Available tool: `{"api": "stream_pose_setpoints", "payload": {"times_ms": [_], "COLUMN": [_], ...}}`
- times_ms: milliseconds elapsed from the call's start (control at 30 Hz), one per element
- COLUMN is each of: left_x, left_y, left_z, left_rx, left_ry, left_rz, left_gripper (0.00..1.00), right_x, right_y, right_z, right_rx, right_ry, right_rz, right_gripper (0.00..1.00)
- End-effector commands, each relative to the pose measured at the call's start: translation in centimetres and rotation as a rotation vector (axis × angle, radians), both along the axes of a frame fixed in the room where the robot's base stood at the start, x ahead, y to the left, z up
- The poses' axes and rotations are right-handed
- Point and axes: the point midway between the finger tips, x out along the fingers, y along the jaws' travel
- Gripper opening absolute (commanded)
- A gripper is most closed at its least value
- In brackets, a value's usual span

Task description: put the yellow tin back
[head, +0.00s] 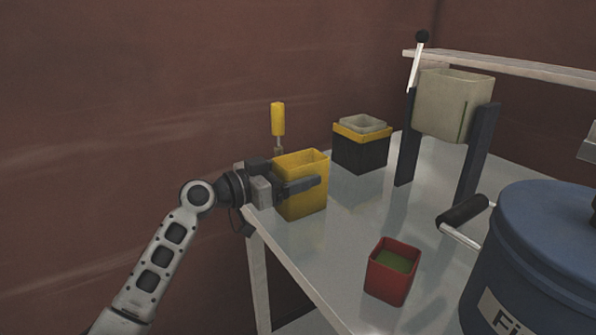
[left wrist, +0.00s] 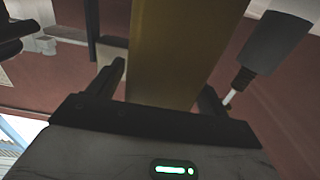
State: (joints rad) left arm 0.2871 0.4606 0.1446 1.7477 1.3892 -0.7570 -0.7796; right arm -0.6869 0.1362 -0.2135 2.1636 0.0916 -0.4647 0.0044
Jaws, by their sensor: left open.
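The yellow tin (head: 303,198) is an open-topped box standing upright at the left edge of the table. My left gripper (head: 306,186) is at the tin, with one finger along its front side. In the left wrist view the yellow tin (left wrist: 180,50) stands between the two fingers of the left gripper (left wrist: 165,90). The fingers are open, with a gap beside the tin on the left. I cannot tell whether the tin's base touches the table. My right gripper is in neither view.
A red tin (head: 392,272) with green contents stands at the front. A black box with a yellow rim (head: 361,148) stands behind. A grey hopper (head: 452,105) on dark posts and a blue drum (head: 540,250) are at the right. A yellow-handled tool (head: 278,119) stands behind the gripper.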

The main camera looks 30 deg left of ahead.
Motion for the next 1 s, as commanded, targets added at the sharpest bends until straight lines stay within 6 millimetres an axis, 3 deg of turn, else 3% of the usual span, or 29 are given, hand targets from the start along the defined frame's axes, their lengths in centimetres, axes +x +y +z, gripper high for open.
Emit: {"api": "stream_pose_setpoints", "payload": {"times_ms": [300, 500, 1000], "left_x": [-5.9, -8.6, -9.5], "left_y": [3.4, 5.0, 5.5], "left_z": [-0.4, -0.2, 0.0], "left_rx": [0.003, 0.001, 0.002], "left_ry": [0.002, 0.0, -0.001], "left_rz": [0.0, 0.0, -0.002], "left_gripper": [0.78, 0.78, 0.78], "right_x": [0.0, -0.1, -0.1], "right_y": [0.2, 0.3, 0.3], "right_z": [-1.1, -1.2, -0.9], "right_rx": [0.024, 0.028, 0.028], "right_ry": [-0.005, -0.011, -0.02], "right_rz": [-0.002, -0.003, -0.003], "right_gripper": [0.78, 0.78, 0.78]}}
